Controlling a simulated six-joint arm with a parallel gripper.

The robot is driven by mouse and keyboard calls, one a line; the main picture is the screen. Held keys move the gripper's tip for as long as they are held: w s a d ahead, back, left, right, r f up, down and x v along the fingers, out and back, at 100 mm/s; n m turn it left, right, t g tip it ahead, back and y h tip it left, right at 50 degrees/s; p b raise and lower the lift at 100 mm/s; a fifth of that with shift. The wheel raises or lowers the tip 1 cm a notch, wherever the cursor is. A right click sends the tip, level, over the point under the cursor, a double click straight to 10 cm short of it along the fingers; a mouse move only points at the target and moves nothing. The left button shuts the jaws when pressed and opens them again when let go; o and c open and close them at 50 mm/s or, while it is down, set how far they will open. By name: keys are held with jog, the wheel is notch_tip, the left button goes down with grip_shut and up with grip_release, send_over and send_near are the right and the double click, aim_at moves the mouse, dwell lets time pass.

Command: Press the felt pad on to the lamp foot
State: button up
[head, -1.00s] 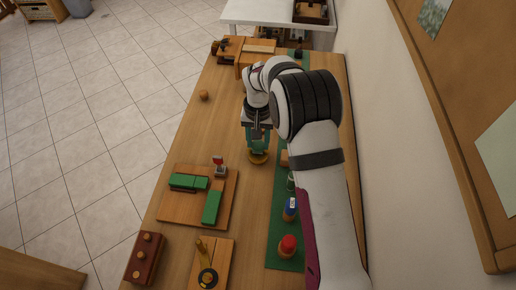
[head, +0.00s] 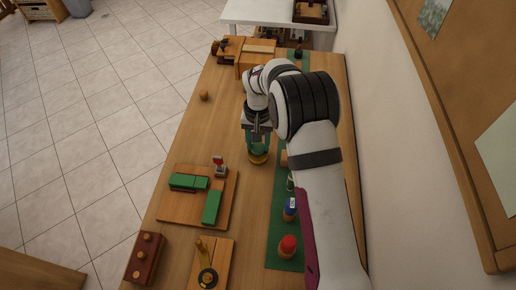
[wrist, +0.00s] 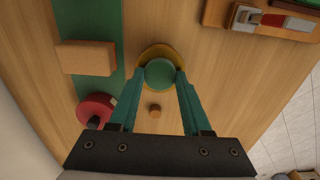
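The felt pad is a round green disc (wrist: 159,75) in the wrist view. It lies between the two teal fingertips of my gripper (wrist: 160,76), which appear to touch it on both sides. The lamp foot is a round brass-yellow disc (wrist: 162,50) on the table, seen behind the pad. It also shows in the head view (head: 258,159) just below my gripper (head: 259,151). In the wrist view the pad covers the near middle part of the foot. I cannot tell whether the pad touches the foot or is a little above it.
A green strip (head: 285,225) on the right holds a wooden block (wrist: 86,57), a blue-topped bottle (head: 290,209) and a red-topped one (head: 288,246). A wooden board (head: 180,211) with green pieces lies front left.

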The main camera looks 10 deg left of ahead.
aim_at(258, 147)
jog(key=o, duration=0.5)
jog(key=shift+c, duration=0.2)
notch_tip(258, 147, up, 15)
jog(key=s+d+r+m, duration=0.1)
jog(key=s+d+r, duration=0.4)
jog(key=s, duration=0.1)
jog(key=s+d+f+m+y, duration=0.1)
jog(key=s+d, duration=0.3)
jog(key=s, duration=0.9)
jog(key=s+d+f+m, duration=0.1)
jog(key=s+d+m, duration=0.2)
jog(key=s, duration=1)
jog(key=shift+s+d+f+m+y, duration=0.3)
jog(key=shift+s+d+y, duration=0.1)
jog(key=shift+d, duration=0.15)
